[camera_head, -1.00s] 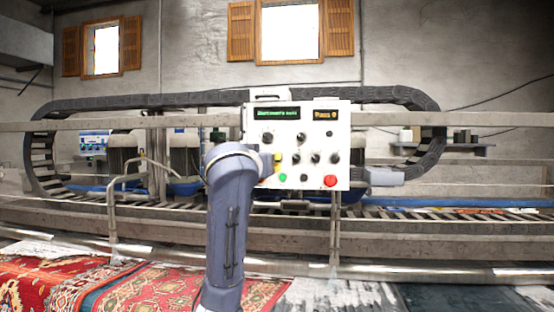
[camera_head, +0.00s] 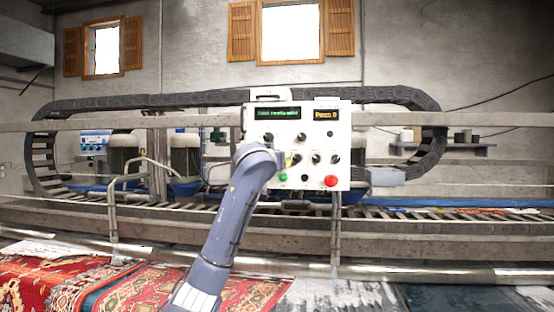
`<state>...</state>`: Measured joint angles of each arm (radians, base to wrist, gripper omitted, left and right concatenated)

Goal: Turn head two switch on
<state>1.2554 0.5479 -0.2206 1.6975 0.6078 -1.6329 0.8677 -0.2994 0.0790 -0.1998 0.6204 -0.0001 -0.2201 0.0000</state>
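A white control panel (camera_head: 290,118) stands upright at the machine's rail. It carries rows of dark knobs (camera_head: 315,159), a green button (camera_head: 283,178) and a red button (camera_head: 331,181). The knob labels are too small to read, so I cannot tell which one is head two. My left arm (camera_head: 240,205) rises from the bottom and bends to the panel's lower left. Its wrist hides part of the panel. A small yellowish and dark bit, perhaps the tip of my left gripper (camera_head: 290,160), shows beside the left lower knobs; contact and opening cannot be told. My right gripper is out of view.
A green-lit display (camera_head: 278,113) and an orange one (camera_head: 325,116) top the panel. A dark cable chain (camera_head: 200,97) loops behind. A metal rail (camera_head: 430,268) and a red patterned rug (camera_head: 40,285) lie in front.

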